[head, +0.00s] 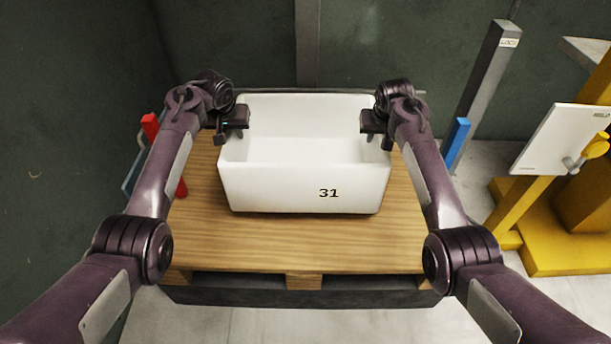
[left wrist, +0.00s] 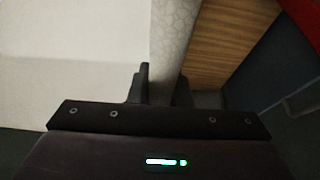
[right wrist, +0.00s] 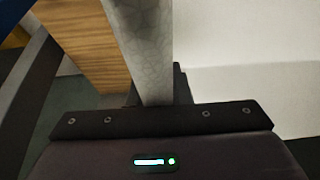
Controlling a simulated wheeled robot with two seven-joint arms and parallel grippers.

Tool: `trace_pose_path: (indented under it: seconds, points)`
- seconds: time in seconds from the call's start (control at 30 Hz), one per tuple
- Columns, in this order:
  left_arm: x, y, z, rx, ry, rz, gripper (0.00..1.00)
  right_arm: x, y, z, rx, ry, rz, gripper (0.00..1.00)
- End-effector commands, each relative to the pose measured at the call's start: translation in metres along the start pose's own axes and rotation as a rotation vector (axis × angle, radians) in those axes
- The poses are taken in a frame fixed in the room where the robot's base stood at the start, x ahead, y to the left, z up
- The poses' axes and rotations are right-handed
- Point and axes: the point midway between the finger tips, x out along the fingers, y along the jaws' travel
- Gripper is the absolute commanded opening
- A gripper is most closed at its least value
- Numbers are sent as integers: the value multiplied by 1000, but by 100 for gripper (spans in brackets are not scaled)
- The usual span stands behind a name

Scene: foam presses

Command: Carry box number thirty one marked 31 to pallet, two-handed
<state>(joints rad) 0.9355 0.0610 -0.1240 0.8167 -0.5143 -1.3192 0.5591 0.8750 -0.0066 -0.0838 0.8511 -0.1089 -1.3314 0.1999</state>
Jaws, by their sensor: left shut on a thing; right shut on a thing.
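The white open box marked 31 (head: 280,190) is over the wooden pallet (head: 300,250) in the head view, upright, and it looks empty inside. Whether it rests on the boards or hangs just above them I cannot tell. My left gripper (head: 232,122) is shut on the box's left wall; the wall stands between its fingers in the left wrist view (left wrist: 172,45). My right gripper (head: 376,124) is shut on the box's right wall, which also shows between the fingers in the right wrist view (right wrist: 145,50).
A red post (head: 151,127) stands at the pallet's left and a blue post (head: 457,140) at its right. A grey pillar (head: 485,85) and a yellow stand with a white panel (head: 557,140) are at the right. A dark green wall (head: 250,45) is behind. Bare pallet boards show in front of the box.

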Motion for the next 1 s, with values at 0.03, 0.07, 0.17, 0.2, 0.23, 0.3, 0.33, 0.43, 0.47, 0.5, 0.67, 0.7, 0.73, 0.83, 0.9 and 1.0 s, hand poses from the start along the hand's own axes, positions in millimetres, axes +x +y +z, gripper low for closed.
trace_pose_path:
  seconds: [0.03, 0.07, 0.17, 0.2, 0.23, 0.3, 0.33, 0.43, 0.47, 0.5, 0.67, 0.7, 0.73, 0.83, 0.9, 1.0]
  points:
    - [0, 1, 0, 1, 1, 1, 0, 0, -1, 0, -1, 1, -1, 0]
    - [0, 1, 0, 1, 1, 1, 0, 0, -1, 0, -1, 1, -1, 0]
    - [2, 1, 1, 1, 1, 1, 0, 2, -1, 1, -1, 1, -1, 0]
    - [3, 1, 1, 1, 1, 1, 0, 3, -1, 1, -1, 1, -1, 0]
    - [4, 1, 2, 1, 1, 1, 0, 4, -1, 2, -1, 1, -1, 0]
    - [7, 1, 3, 1, 0, 1, 0, 7, -1, 3, -1, 1, -1, 0]
    - [8, 1, 3, 1, 0, 1, 0, 8, -1, 3, -1, 0, -1, 0]
    - [14, 1, 6, 1, 0, 1, 0, 14, -1, 6, -1, 0, -1, 0]
    - [16, 1, 7, 1, 0, 1, 0, 16, -1, 6, -1, 1, -1, 0]
    - [19, 1, 8, 1, 0, 1, 0, 18, -1, 8, -1, 1, -1, 0]
    - [29, 1, 12, 1, 1, 1, 0, 29, -1, 12, -1, 1, -1, 0]
    - [32, 1, 13, 1, 1, 1, 0, 32, -1, 13, -1, 1, -1, 0]
    - [34, 1, 14, 1, 1, 1, 0, 34, -1, 14, -1, 1, -1, 0]
    - [40, 1, 17, 1, 1, 1, 0, 40, -1, 16, -1, 1, -1, 0]
    - [45, 1, 18, 1, 1, 1, 0, 45, -1, 18, -1, 1, -1, 0]
    - [45, 1, 18, 1, 1, 1, 22, 45, -1, 18, -1, 1, -1, 22]
